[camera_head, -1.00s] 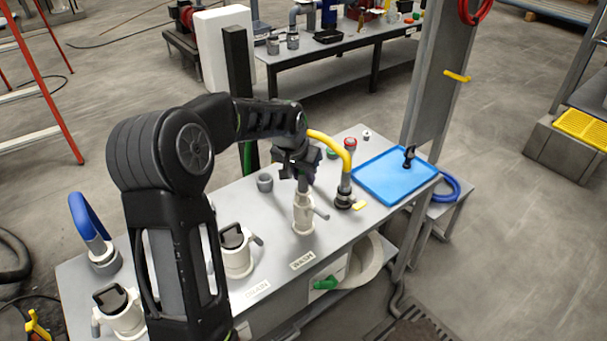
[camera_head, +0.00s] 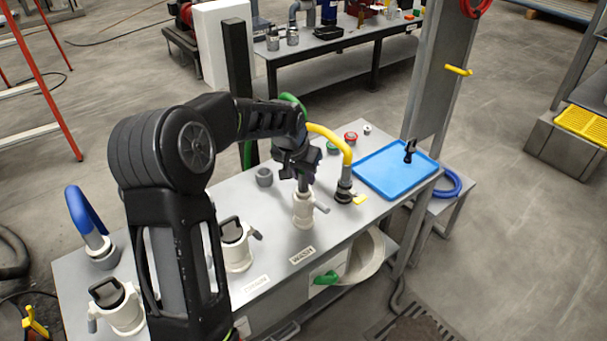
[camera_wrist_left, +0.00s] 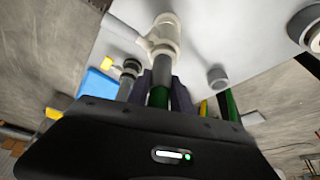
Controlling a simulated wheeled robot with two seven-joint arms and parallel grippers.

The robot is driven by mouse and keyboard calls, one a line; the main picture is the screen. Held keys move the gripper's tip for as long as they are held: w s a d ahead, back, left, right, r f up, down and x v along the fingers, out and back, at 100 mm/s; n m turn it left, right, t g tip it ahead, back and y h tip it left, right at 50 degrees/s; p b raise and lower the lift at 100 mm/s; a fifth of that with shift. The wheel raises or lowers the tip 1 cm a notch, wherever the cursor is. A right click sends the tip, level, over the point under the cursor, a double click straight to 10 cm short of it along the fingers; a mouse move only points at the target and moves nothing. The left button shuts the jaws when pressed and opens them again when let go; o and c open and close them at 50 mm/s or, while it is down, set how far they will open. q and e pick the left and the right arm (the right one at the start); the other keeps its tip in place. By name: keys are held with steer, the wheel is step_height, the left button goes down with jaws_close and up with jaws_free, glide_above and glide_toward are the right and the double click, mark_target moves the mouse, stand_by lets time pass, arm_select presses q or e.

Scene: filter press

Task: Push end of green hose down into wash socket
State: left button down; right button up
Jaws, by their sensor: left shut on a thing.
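My left gripper (camera_head: 303,172) is shut on the green hose just behind its grey end; the hose's green loop (camera_head: 291,99) shows above the wrist in the head view. The white wash socket (camera_head: 303,210), with a side lever, stands upright behind the WASH label (camera_head: 302,256). The grey hose end is at the socket's mouth, roughly in line with it. In the left wrist view the green hose (camera_wrist_left: 158,97) is between the fingers and its grey end meets the socket (camera_wrist_left: 165,38). How deep it sits I cannot tell. My right gripper is out of view.
A yellow hose (camera_head: 346,152) in a dark fitting stands close to the right of the socket. A blue tray (camera_head: 385,170) lies further right. A grey cup (camera_head: 264,176) stands behind left. Other white sockets, one being (camera_head: 236,248), stand to the left.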

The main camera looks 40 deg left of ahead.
arm_select(q)
steer(key=c, duration=1.1)
jaws_free()
steer(key=shift+o, duration=0.2)
steer(key=v, duration=0.7)
steer(key=shift+r+b, duration=0.4)
steer(key=shift+b, duration=0.05)
steer(key=shift+s, duration=0.1)
